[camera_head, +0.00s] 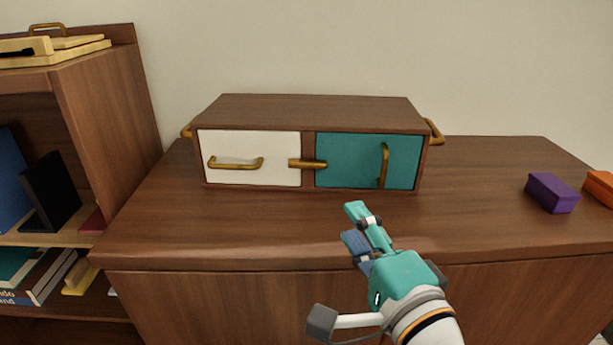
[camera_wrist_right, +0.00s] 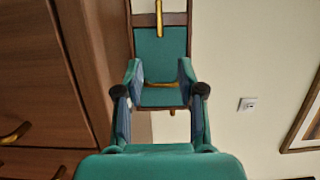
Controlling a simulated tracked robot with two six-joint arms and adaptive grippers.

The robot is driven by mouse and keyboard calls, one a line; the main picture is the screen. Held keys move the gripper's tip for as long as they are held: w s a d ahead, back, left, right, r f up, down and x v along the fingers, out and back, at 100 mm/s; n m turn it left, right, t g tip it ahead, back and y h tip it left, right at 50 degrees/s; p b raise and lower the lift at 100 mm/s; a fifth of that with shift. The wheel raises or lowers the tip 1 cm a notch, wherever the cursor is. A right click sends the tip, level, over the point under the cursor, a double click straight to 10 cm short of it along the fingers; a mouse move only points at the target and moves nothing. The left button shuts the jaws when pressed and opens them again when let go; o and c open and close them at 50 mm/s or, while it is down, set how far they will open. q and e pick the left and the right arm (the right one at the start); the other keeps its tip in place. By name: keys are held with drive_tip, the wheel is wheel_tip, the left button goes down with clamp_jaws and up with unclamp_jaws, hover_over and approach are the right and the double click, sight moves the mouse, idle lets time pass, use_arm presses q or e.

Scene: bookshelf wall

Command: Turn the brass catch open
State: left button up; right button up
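The brass catch (camera_head: 307,163) lies level across the post between a white front and a teal door (camera_head: 345,165) of a wooden box. One end overlaps the teal door. In the right wrist view the catch (camera_wrist_right: 159,18) shows at the top, beyond my fingers. My right gripper (camera_head: 354,222) is in front of and below the box, apart from it. The right wrist view shows its two fingers (camera_wrist_right: 158,72) spread with nothing held; the teal door's brass handle (camera_wrist_right: 160,85) appears between them, farther off. My left gripper is not in view.
The box stands on a wooden cabinet (camera_head: 480,190). A brass handle (camera_head: 236,163) is on the white front, and others are on the box's sides. A purple block (camera_head: 551,192) and an orange block (camera_head: 600,186) lie at right. A bookshelf (camera_head: 105,90) stands at left.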

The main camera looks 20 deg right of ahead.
sight(309, 168)
drive_tip(key=w+p, duration=0.1)
drive_tip(key=w, duration=0.1)
drive_tip(key=w+p, duration=0.1)
drive_tip(key=w, duration=0.2)
drive_tip(key=shift+a, duration=0.2)
drive_tip(key=w+b, duration=0.1)
drive_tip(key=w, duration=1)
drive_tip(key=shift+w+a+f+b, duration=0.1)
drive_tip(key=shift+w+b, duration=0.2)
drive_tip(key=shift+b, duration=0.1)
clamp_jaws()
